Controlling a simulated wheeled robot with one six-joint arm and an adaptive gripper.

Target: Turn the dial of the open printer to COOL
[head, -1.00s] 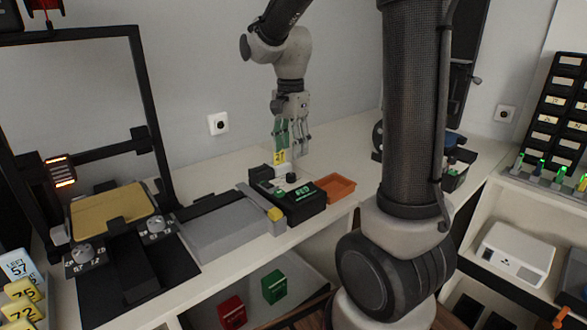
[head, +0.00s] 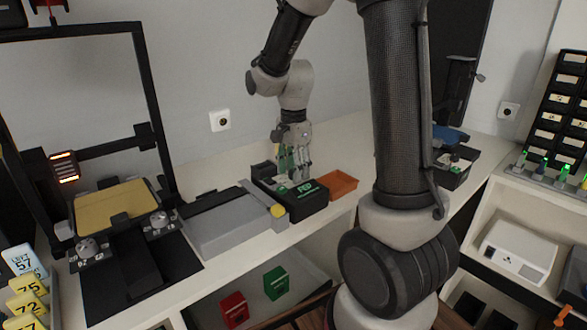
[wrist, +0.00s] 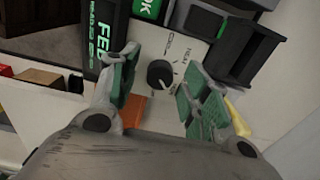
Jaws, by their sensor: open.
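A black dial (wrist: 160,74) with a pale pointer line sits on a light plate in the wrist view. Lettering surrounds it, too small to read surely. My gripper (wrist: 163,60) is open, its green-padded fingers on either side of the dial, with gaps visible. In the head view my gripper (head: 293,172) is low over the black box with green labels (head: 307,200), hiding the dial there. An open-frame printer (head: 148,95) with a tan bed (head: 112,205) stands at left. It has two grey dials, one front left (head: 87,248) and one front right (head: 158,220).
A grey flat unit (head: 225,225) lies left of the black box. An orange tray (head: 338,184) is close on its right, and shows below the fingers in the wrist view (wrist: 132,110). My column stands right of the tray. Bare counter lies behind the gripper.

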